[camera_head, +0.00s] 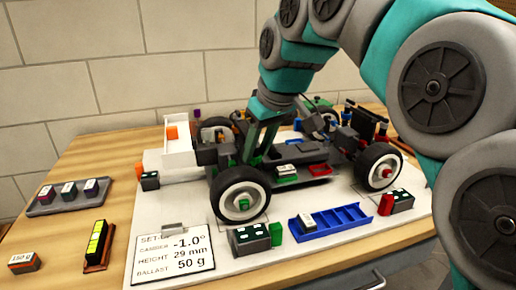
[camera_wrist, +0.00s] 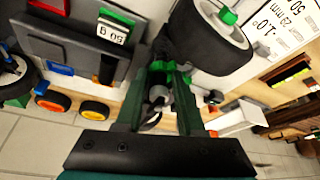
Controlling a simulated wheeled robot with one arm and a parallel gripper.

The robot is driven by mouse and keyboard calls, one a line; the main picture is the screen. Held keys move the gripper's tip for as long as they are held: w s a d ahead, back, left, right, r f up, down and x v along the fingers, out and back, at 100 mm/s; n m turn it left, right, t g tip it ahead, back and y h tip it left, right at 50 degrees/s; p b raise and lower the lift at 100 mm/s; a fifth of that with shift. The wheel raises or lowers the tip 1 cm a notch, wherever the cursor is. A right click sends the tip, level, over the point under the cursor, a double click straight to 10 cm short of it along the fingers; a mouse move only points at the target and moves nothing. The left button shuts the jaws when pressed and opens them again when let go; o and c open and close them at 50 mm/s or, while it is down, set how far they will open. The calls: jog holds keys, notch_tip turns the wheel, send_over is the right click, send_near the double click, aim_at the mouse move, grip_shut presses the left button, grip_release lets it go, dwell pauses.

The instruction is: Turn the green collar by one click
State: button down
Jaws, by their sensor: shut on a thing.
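The RC car stands on a white board, with its front left-hand wheel (camera_head: 240,195) nearest my gripper. My gripper (camera_head: 252,158) reaches down behind that wheel, beside the dark chassis. In the wrist view my gripper (camera_wrist: 172,70) is shut on a small green part, which looks like the green collar (camera_wrist: 178,66). The fingers cover most of it, and a grey metallic part shows between them. The head view does not show the collar clearly. The wheel's green hub (camera_wrist: 228,16) shows beside the fingers in the wrist view.
A set-up card (camera_head: 174,254) lies in front of the car, with a blue compartment tray (camera_head: 345,217) to its right. A grey tray of small blocks (camera_head: 68,210) and a yellow-green level (camera_head: 98,240) lie at left. The car's wheels and white rear wing (camera_head: 180,158) crowd my gripper.

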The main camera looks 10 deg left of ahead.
jog(key=c, duration=0.5)
grip_release()
jog(key=shift+v, duration=3.9)
